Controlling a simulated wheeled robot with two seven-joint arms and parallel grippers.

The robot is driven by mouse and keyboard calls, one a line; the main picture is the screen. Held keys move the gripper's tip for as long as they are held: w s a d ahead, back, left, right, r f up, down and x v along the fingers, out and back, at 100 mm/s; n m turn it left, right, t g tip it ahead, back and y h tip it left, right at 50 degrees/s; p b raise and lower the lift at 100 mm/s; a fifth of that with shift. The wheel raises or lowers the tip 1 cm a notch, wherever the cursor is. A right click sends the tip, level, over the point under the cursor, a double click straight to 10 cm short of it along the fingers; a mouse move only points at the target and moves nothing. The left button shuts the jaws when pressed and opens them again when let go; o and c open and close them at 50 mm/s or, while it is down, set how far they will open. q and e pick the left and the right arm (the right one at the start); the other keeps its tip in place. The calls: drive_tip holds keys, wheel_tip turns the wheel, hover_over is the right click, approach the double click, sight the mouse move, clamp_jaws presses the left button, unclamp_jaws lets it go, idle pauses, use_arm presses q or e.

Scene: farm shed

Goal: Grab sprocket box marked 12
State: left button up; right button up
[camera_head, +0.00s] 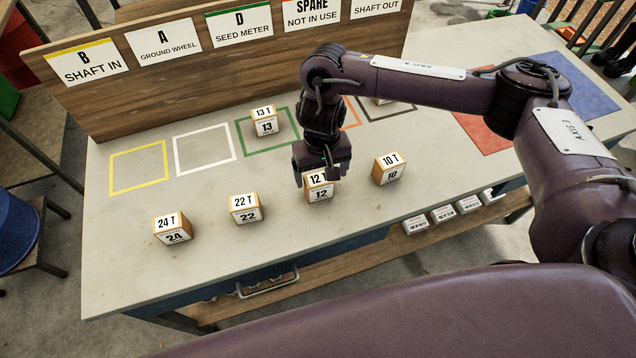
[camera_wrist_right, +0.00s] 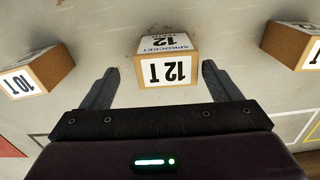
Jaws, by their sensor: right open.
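The sprocket box marked 12 (camera_head: 319,190) stands on the workbench in the head view, a small tan box with white labels. My right gripper (camera_head: 322,172) is above and just behind it, partly covering its top. In the right wrist view the box (camera_wrist_right: 167,68) sits ahead, centred between the two fingertips, with its 12 T label upside down. The right gripper (camera_wrist_right: 160,85) is open, with a finger on each side and gaps to the box. I cannot tell whether the fingers reach down to its height. My left gripper is not in view.
Box 10 (camera_head: 389,169) stands to the right of box 12; box 22 (camera_head: 246,209) and box 24 (camera_head: 173,230) stand to the left. Box 13 (camera_head: 265,122) sits in the green outlined square. A wooden sign board (camera_head: 215,75) rises along the back.

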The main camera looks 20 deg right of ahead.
sight(319, 187)
drive_tip(key=f, duration=0.3)
drive_tip(key=f+p, duration=0.1)
drive_tip(key=shift+s+a+f, duration=0.25)
drive_tip(key=shift+a, duration=0.15)
drive_tip(key=shift+f, duration=0.25)
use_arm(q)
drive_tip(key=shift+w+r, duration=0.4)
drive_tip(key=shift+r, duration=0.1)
use_arm(e)
drive_tip(key=c, duration=1.1)
